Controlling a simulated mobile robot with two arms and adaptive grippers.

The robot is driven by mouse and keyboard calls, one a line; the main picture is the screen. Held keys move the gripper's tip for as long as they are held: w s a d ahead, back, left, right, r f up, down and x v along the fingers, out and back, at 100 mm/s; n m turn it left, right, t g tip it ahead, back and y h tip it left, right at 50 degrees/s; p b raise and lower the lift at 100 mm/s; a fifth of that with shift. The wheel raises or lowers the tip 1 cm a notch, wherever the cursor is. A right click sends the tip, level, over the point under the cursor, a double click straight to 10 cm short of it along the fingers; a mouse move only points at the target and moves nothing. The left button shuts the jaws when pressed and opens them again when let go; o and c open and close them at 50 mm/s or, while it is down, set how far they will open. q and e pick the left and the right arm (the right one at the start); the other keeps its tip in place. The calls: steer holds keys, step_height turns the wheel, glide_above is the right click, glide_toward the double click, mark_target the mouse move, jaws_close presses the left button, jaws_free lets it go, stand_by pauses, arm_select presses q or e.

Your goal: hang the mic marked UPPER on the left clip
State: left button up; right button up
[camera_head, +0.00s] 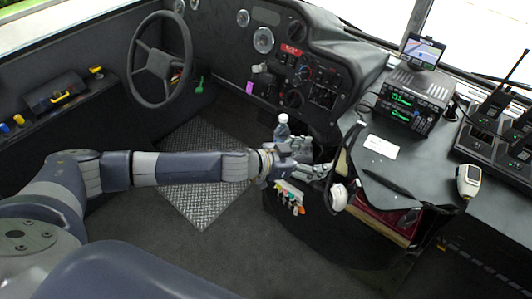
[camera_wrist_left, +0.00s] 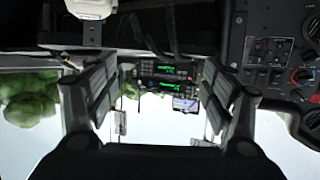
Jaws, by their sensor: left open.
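A white mic (camera_head: 340,196) hangs at the near-left side of the console, by a black cord loop. A second pale mic (camera_head: 468,181) with a dark face is at the console's right front edge. I cannot read a marking on either mic. My left gripper (camera_head: 326,172) is open and empty, just above and left of the hanging mic, apart from it. In the left wrist view, a white mic (camera_wrist_left: 90,8) is at the top edge, outside the open fingers (camera_wrist_left: 158,95). I cannot make out the left clip. My right gripper is out of view.
The stacked radio (camera_head: 412,102) with green displays stands on the console under a small screen (camera_head: 423,50). A bottle (camera_head: 282,130) is close behind my gripper, and colored markers (camera_head: 290,198) are below it. Handheld radios (camera_head: 492,103) stand at right.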

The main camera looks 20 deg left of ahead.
arm_select(q)
steer(key=w+a+r+n+g+y+p, duration=0.2)
steer(key=a+r+n+y, duration=0.2)
steer(key=r+n+y, duration=0.35)
steer(key=s+a+r+n+g+y+p, duration=0.1)
steer(key=s+a+r+g, duration=0.1)
steer(key=s, duration=0.5)
steer(key=s+a+r+n+g+y+p, duration=0.1)
steer(key=s+g, duration=0.3)
steer(key=s, duration=0.4)
steer(key=shift+s+a+r+g, duration=0.3)
steer(key=shift+a+r, duration=0.2)
steer(key=shift+r, duration=0.35)
